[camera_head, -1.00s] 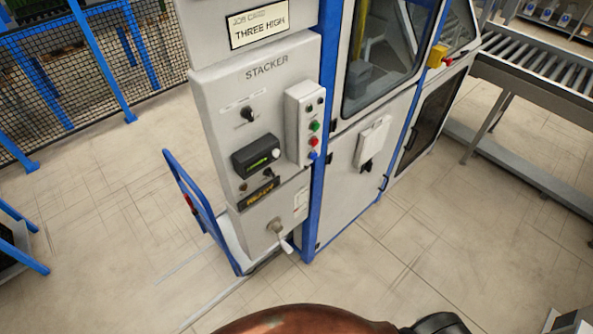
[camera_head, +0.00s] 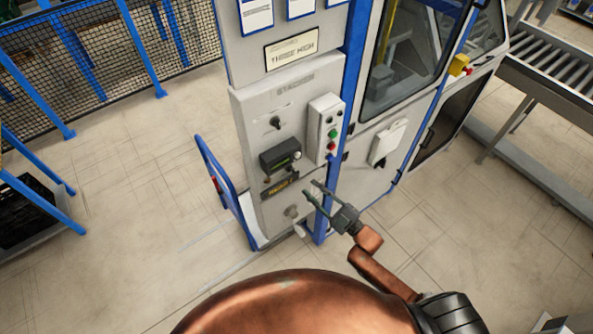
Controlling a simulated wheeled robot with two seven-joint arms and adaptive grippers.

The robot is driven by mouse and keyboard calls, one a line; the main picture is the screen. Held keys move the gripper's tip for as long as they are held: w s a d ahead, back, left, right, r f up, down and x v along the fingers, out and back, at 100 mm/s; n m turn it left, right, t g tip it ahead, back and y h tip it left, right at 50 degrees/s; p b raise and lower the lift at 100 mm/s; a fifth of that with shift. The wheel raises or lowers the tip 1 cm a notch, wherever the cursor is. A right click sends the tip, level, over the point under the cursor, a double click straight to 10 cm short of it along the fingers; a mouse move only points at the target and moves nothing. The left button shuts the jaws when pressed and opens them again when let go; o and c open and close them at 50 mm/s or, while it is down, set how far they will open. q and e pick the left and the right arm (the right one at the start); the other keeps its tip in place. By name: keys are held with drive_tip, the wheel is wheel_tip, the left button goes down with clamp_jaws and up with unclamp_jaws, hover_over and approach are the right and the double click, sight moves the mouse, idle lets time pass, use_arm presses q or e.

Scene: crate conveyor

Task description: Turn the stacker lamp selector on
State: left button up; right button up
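The stacker panel (camera_head: 250,108) is a grey upright cabinet face left of the middle. A small black rotary selector (camera_head: 275,122) sits on it below the blurred STACKER label, and I cannot read its markings. A second small knob (camera_head: 267,179) sits below the black display box (camera_head: 281,155). My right gripper (camera_head: 309,191) is in front of the panel's lower right part. Its two thin fingers are apart, with nothing between them, and point up and left. It is below and right of the selector. My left gripper is not in view.
A button box (camera_head: 324,128) with green and red buttons is mounted at the panel's right edge. A handle (camera_head: 292,211) is low on the panel. A blue rail (camera_head: 222,185) stands at the left. Open floor (camera_head: 130,200) lies further left.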

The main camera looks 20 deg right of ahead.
sight(293, 172)
drive_tip(key=p+x, duration=0.1)
drive_tip(key=x, duration=0.2)
drive_tip(key=r+p+x, duration=0.1)
drive_tip(key=x, duration=0.3)
drive_tip(key=shift+s+a, duration=0.1)
drive_tip(key=shift+s, duration=0.1)
drive_tip(key=shift+w+a, duration=0.25)
drive_tip(key=shift+w, duration=0.15)
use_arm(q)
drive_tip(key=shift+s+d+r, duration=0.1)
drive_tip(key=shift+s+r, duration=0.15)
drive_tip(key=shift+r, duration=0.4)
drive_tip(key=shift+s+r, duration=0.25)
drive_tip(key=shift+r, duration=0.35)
use_arm(e)
drive_tip(key=shift+c, duration=0.5)
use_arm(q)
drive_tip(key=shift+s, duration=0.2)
use_arm(e)
clamp_jaws()
